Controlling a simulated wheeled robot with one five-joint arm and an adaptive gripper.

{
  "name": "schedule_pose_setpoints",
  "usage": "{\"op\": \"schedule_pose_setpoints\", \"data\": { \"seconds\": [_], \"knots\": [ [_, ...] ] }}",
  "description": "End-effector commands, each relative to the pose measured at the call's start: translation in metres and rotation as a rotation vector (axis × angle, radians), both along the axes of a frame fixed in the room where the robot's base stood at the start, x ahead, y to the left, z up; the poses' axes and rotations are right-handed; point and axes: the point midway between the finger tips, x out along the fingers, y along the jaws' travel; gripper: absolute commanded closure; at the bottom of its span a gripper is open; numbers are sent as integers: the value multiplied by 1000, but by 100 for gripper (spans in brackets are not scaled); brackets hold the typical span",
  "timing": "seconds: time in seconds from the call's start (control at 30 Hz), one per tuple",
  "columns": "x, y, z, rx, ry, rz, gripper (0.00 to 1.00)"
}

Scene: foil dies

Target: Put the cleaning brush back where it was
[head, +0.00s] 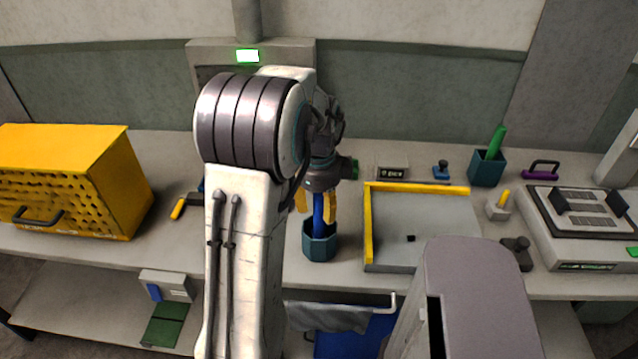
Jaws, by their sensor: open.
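A blue upright handle (319,212), which looks like the cleaning brush, stands in a teal many-sided cup (320,246) at the front of the bench. The lower end of the brush is hidden inside the cup. My gripper (317,208) is above the cup, pointing down, with its yellow fingers open on either side of the handle. I cannot tell whether a finger touches it. The top of the handle is hidden by the gripper.
Right of the cup is a grey tray with yellow edges (368,225). A second teal holder (487,168) with a green handle (497,141) stands farther back. A yellow perforated box (80,185) is at left. My arm hides part of the bench.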

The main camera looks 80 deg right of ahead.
Motion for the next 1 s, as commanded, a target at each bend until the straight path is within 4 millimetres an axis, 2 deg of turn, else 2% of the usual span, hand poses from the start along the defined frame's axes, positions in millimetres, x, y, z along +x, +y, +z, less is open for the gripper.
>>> {"op": "schedule_pose_setpoints", "data": {
  "seconds": [0.5, 0.7, 1.0],
  "knots": [
    [0, 5, 85, -3, 0, 0, 55],
    [1, 6, 104, -1, 0, 0, 55],
    [1, 7, 112, 0, 0, 0, 55]
  ]
}}
